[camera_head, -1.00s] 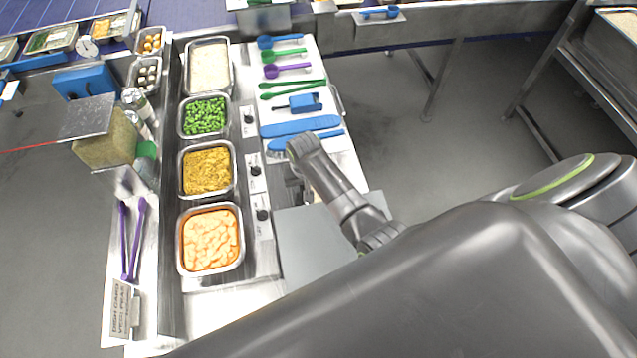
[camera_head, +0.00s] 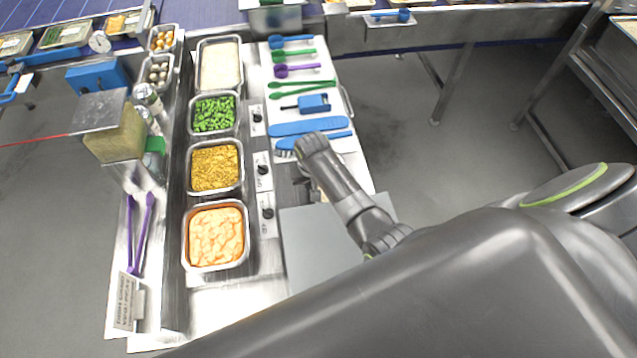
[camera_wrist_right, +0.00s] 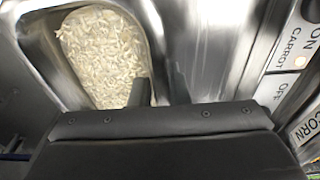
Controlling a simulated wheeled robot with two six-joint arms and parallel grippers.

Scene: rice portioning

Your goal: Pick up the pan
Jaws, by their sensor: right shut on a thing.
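In the right wrist view a steel pan (camera_wrist_right: 158,45) with rounded walls holds white rice (camera_wrist_right: 100,50). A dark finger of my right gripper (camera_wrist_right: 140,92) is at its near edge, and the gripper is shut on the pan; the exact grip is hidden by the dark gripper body. In the head view my right gripper (camera_head: 303,188) is low beside the row of food bins, mostly hidden under its own wrist, so the pan there can barely be told apart. My left gripper is not in view.
Bins of rice (camera_head: 219,64), green vegetable (camera_head: 214,114), yellow food (camera_head: 215,166) and orange food (camera_head: 216,236) stand left of the gripper. Blue, green and purple utensils (camera_head: 296,71) lie behind it. A grey board (camera_head: 315,245) lies in front. Purple tongs (camera_head: 140,235) lie far left.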

